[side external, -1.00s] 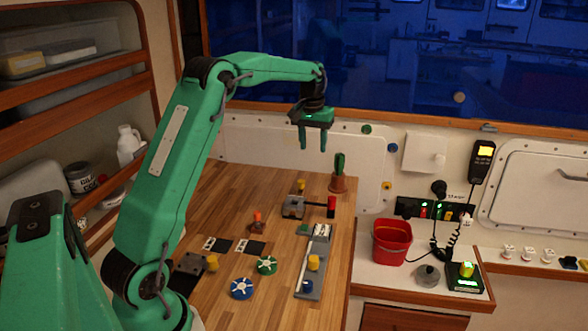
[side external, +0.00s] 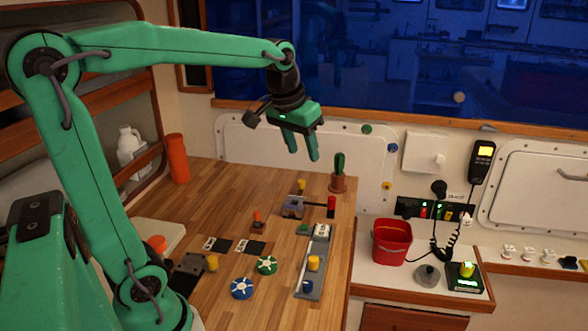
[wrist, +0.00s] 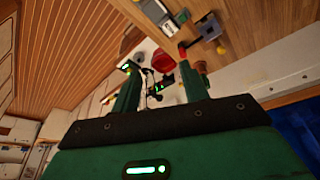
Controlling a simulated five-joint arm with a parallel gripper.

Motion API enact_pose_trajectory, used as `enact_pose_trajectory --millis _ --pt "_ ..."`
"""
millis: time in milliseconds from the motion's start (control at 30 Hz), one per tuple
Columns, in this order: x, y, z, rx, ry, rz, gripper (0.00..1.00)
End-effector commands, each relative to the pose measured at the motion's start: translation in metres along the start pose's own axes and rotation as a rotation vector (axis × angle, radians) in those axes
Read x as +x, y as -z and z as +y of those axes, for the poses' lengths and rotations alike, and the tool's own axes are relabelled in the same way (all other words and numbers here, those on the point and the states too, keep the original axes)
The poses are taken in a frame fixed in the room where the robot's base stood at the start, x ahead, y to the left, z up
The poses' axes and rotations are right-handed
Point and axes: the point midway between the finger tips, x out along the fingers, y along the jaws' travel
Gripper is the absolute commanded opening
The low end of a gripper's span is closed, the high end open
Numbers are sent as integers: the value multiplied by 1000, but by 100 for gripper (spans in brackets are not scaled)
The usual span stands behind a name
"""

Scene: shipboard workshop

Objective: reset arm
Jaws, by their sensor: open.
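My gripper (side external: 302,148) is open and empty, with its two green fingers pointing down. It hangs in the air above the far part of the wooden workbench (side external: 215,195), left of and higher than the potted cactus (side external: 338,170). In the wrist view my gripper (wrist: 158,92) shows its fingers apart, with nothing between them held.
The bench holds a grey device with a red-ended handle (side external: 331,206), a blue knob (side external: 242,288), a green knob (side external: 267,265) and a grey rail (side external: 313,275). An orange cylinder (side external: 177,158) stands at the back left. A red bucket (side external: 392,242) stands right.

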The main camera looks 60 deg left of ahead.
Motion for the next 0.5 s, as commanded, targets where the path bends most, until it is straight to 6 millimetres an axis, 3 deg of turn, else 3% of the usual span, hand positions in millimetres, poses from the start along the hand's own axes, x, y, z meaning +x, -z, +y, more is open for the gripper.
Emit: enact_pose_trajectory --millis 200,500 --pt "-12 -49 14 77 -23 50 44" --pt "-12 -115 25 178 -55 115 44"
